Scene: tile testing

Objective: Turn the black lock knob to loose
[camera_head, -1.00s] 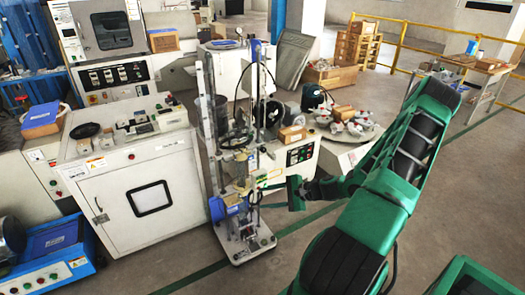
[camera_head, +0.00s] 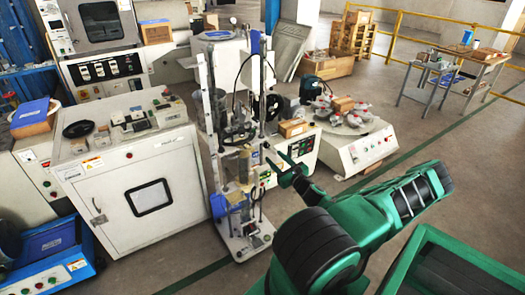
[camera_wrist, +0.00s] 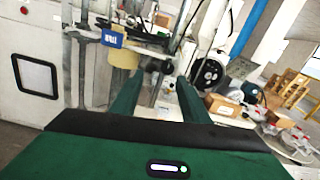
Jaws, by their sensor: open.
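The tall test stand (camera_head: 203,110) has metal posts, a pale yellow cylinder (camera_head: 243,168) and a blue part (camera_head: 237,196) low down. In the wrist view the yellow cylinder (camera_wrist: 124,58) and a blue label (camera_wrist: 112,38) show at the upper left. A small dark part (camera_wrist: 163,63) sits just right of the cylinder, beyond my fingers; I cannot tell for sure that it is the black lock knob. My gripper (camera_head: 276,160) is open and empty, just right of the stand. Its two green fingers (camera_wrist: 160,88) point at the stand, apart from each other.
A white cabinet (camera_head: 110,185) stands left of the stand. A white machine with a round top (camera_head: 345,150) and a cardboard box (camera_head: 292,128) are to the right, close to my arm. A yellow railing (camera_head: 430,50) and a table (camera_head: 480,58) are farther back.

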